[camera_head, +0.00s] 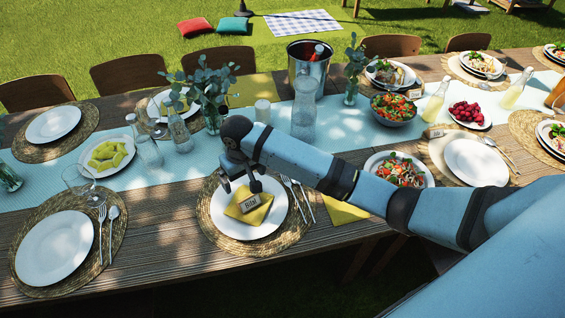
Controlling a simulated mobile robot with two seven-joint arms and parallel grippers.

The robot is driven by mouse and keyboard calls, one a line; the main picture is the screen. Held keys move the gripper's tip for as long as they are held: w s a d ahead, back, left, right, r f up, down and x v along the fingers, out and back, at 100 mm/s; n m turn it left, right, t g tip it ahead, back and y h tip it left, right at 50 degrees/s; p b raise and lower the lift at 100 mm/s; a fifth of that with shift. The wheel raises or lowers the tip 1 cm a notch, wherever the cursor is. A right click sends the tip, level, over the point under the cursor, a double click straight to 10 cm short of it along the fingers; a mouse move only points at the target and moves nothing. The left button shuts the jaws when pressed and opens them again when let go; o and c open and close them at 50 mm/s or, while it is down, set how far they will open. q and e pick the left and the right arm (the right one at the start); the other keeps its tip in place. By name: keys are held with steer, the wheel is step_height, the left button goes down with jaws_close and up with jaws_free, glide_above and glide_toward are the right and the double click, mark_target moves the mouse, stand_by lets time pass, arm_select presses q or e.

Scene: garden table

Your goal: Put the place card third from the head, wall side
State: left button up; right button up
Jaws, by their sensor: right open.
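A small place card (250,203) with dark lettering lies on a folded yellow napkin (240,213). The napkin rests on a white plate (232,229) on a round woven mat (207,222) at the near middle edge of the table. My right gripper (241,187) is open, just above and behind the card, with its fingers pointing down. It appears empty, and whether a finger touches the napkin I cannot tell. My left gripper is out of view.
The long wooden table (165,240) carries a pale blue runner with a glass carafe (304,110), a metal ice bucket (309,62) and leafy vases (211,105). A salad plate (399,172) stands beyond my right forearm.

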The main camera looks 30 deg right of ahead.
steer(key=s+a+f+n+t+y, duration=0.1)
steer(key=s+a+f+t+y, duration=0.15)
steer(key=s, duration=0.25)
steer(key=s+a+f+t+y, duration=0.2)
steer(key=s+f+t, duration=0.1)
steer(key=s, duration=0.3)
steer(key=s+d+f+t, duration=0.2)
steer(key=s+d, duration=0.2)
steer(key=s, duration=0.2)
steer(key=s+d+f+t+h, duration=0.1)
steer(key=s+d+f+t, duration=0.1)
steer(key=s, duration=0.5)
steer(key=shift+s+d+f+n+t, duration=0.2)
steer(key=shift+d+f+n+t, duration=0.2)
steer(key=shift+d+t, duration=0.35)
steer(key=shift+d, duration=0.1)
